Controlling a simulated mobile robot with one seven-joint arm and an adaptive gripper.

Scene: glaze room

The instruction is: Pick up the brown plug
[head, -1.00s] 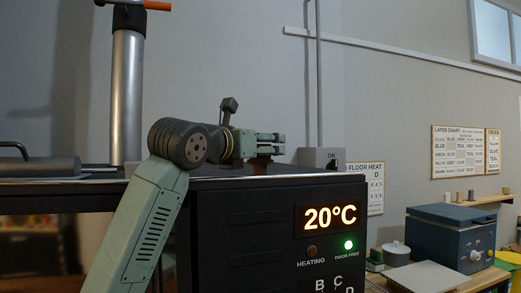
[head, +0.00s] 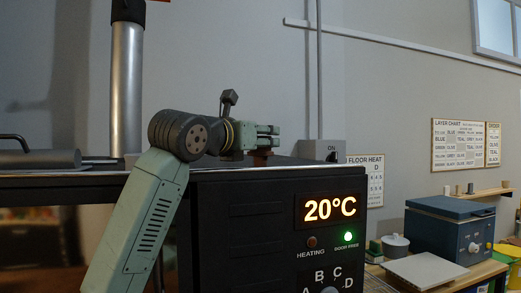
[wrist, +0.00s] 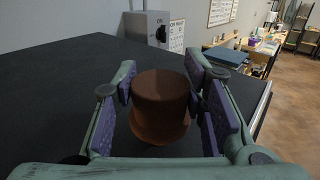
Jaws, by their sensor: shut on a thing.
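The brown plug (wrist: 160,105) is a short, round, reddish-brown piece with a wider lower part. In the wrist view it sits between the purple pads of my gripper (wrist: 162,98), which are shut on it from both sides. In the head view my gripper (head: 268,136) is low over the black top of the kiln-like unit. The plug (head: 261,158) shows there as a small brown patch below the fingers. Its lower end is at or very near the black top; I cannot tell if it touches.
The black top (wrist: 60,90) is clear around the plug. A control panel (head: 330,209) reads 20°C. A blue box-shaped machine (head: 448,232) stands at right.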

